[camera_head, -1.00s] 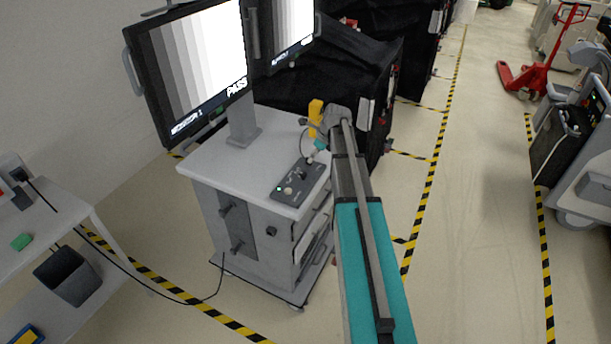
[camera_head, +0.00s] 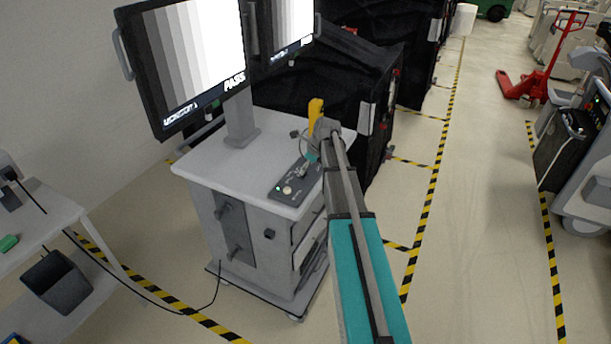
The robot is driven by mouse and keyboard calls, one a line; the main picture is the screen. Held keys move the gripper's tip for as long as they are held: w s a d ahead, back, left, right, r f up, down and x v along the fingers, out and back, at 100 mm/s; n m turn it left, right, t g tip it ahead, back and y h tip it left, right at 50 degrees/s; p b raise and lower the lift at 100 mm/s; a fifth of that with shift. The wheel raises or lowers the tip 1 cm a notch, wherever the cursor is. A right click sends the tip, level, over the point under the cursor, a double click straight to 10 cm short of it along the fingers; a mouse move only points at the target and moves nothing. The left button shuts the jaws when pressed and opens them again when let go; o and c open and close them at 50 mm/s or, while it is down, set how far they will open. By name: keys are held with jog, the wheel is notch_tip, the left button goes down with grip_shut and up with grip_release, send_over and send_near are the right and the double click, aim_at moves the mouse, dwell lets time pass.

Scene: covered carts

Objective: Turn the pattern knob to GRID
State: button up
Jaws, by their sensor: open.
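A small dark control box (camera_head: 282,193) lies on the light grey top of the cart (camera_head: 215,160). It carries a pale round knob (camera_head: 288,190) at its near end, with a small green light beside it, and a further control near my gripper. Its labels are too small to read. My gripper (camera_head: 309,163) is at the far end of the box, over or against it; I cannot tell whether it touches. The fingers are tiny and partly hidden by my wrist. The monitor (camera_head: 195,65) on the cart shows grey vertical bars and the word PASS.
A second monitor (camera_head: 285,30) stands behind. A yellow upright object (camera_head: 315,112) is just beyond my wrist. Black-covered carts (camera_head: 345,75) fill the space behind. A white side table (camera_head: 40,228) stands at left. The taped aisle floor (camera_head: 480,220) at right is clear.

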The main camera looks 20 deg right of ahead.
jog(key=shift+b+x, duration=0.75)
jog(key=shift+x, duration=0.4)
